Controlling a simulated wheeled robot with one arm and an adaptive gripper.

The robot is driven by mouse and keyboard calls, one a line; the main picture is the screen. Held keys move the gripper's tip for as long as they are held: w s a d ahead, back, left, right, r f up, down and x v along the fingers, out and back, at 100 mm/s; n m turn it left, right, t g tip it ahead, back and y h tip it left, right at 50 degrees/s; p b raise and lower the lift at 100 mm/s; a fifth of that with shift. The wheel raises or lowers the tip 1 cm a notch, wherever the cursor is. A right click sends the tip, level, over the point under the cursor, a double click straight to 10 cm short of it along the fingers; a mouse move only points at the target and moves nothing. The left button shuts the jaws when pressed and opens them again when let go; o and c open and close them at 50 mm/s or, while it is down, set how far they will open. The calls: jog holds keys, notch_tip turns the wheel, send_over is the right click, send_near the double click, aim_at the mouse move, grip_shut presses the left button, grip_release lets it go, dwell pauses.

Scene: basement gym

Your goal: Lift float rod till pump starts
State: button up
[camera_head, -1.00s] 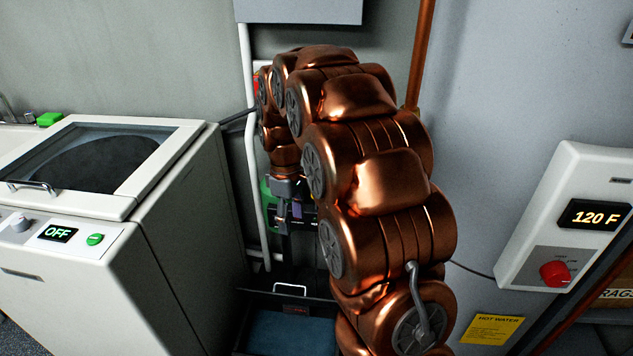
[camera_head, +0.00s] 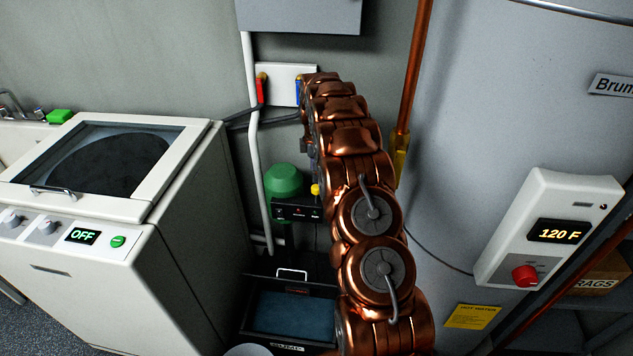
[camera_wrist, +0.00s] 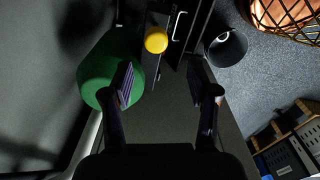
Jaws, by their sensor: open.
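The sump (camera_head: 262,352) is a black basin with blue-grey water, low against the wall in the head view. A green domed pump motor (camera_head: 283,180) stands above its back, with a black control box (camera_head: 290,209) in front. A small yellow knob (camera_head: 316,190), seemingly the float rod's top, shows right of the dome, partly behind my arm. The wrist view shows the green dome (camera_wrist: 98,72) at left and the yellow knob (camera_wrist: 156,40) upper middle. My gripper (camera_wrist: 161,84) is open and empty; the knob appears above the gap between its fingers.
A white washer (camera_head: 165,215) reading OFF stands left. A grey water heater with a 120 F panel (camera_head: 550,230) is right, beside a copper pipe (camera_head: 415,70). A white pipe (camera_head: 253,140) and valve box (camera_head: 284,85) are on the wall behind.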

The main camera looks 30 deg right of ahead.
aim_at(316, 186)
jog(key=shift+w+d+f, duration=0.15)
jog(key=shift+d+f, duration=0.1)
jog(key=shift+d, duration=0.05)
jog(key=shift+f+p, duration=1.5)
jog(key=shift+f, duration=2.25)
grip_shut()
